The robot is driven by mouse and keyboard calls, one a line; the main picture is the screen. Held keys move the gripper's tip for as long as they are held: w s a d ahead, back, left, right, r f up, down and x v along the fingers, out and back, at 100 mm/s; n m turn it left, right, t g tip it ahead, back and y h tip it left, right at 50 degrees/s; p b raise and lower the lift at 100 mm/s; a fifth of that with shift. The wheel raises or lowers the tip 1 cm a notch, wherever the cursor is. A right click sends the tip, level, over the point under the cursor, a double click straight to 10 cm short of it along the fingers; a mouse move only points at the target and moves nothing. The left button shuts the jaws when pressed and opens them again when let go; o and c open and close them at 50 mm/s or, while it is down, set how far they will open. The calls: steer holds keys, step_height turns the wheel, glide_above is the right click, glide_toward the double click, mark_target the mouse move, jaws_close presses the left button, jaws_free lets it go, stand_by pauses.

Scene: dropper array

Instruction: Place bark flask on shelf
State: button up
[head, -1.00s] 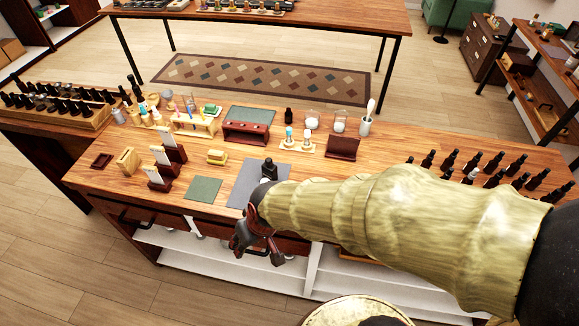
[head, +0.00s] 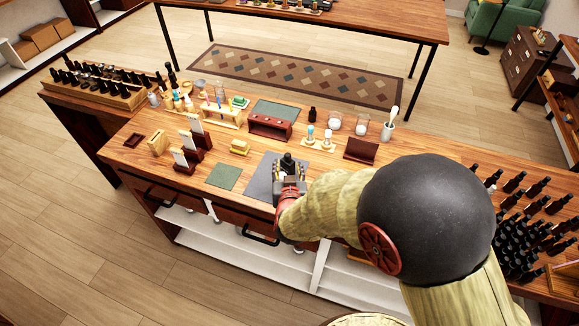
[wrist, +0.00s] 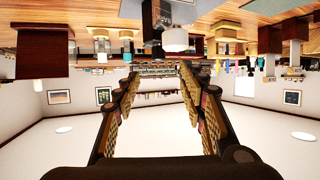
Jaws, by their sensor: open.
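A small dark flask (head: 287,162), likely the bark flask, stands upright on a dark grey mat (head: 262,177) near the table's front edge. My gripper (head: 289,173) is at the flask's near side, fingers pointing toward it. In the wrist view, which is upside down, my gripper (wrist: 160,76) is open with nothing between its fingers. White shelves (head: 230,252) lie under the table.
A green mat (head: 224,176), a yellow block (head: 240,147) and card holders stand left of the grey mat. A dark red stand (head: 360,150) is to the right behind. Many dark bottles (head: 515,215) crowd the right end.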

mark_target(287, 156)
steer(key=x, duration=1)
steer(key=shift+f+b, duration=0.25)
steer(key=shift+b, duration=0.1)
steer(key=shift+c, duration=0.5)
steer(key=shift+s+f, duration=0.1)
steer(key=c, duration=0.9)
jaws_close()
